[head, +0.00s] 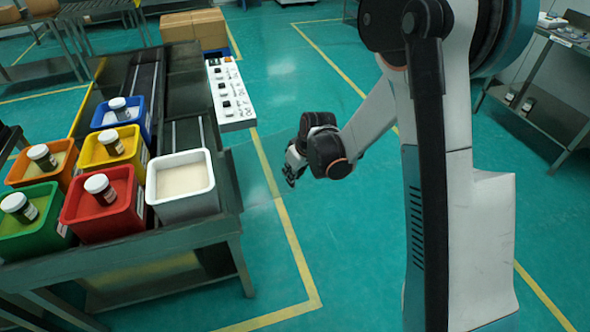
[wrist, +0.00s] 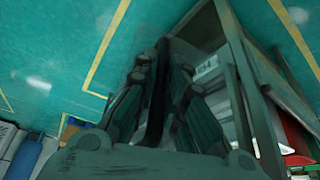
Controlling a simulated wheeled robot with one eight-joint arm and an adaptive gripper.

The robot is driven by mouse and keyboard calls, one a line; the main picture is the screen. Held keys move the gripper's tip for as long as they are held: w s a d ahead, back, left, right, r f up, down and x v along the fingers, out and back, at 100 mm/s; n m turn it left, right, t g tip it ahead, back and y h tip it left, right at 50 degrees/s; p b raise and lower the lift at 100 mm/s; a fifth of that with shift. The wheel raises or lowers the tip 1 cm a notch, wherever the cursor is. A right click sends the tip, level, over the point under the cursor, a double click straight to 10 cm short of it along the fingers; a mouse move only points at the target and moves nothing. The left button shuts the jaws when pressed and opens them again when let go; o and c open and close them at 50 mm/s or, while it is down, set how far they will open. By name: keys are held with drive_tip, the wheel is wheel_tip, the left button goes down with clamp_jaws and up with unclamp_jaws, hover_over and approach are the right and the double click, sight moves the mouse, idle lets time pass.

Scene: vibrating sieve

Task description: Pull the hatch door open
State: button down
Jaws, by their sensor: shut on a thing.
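A faint see-through panel (head: 255,172), which looks like the hatch door, stands out from the right side of the dark metal frame in the head view. My gripper (head: 291,178) is at the panel's outer right end, over the floor. In the wrist view my gripper (wrist: 160,75) has its two fingers on either side of a dark upright bar (wrist: 157,95), which looks like the door's edge or handle. The fingers are closed on it. The exact contact is dark and partly hidden by the fingers.
The dark metal table (head: 120,252) carries several coloured bins with jars and a white bin (head: 182,194) of pale powder. A white control panel (head: 230,90) sits behind. Boxes (head: 193,27) stand at the back. Green floor (head: 330,260) is clear around my gripper.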

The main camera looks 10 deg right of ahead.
drive_tip(key=shift+s, duration=1.05)
drive_tip(key=c, duration=1.9)
unclamp_jaws()
drive_tip(key=shift+a, duration=0.1)
drive_tip(key=v, duration=1.2)
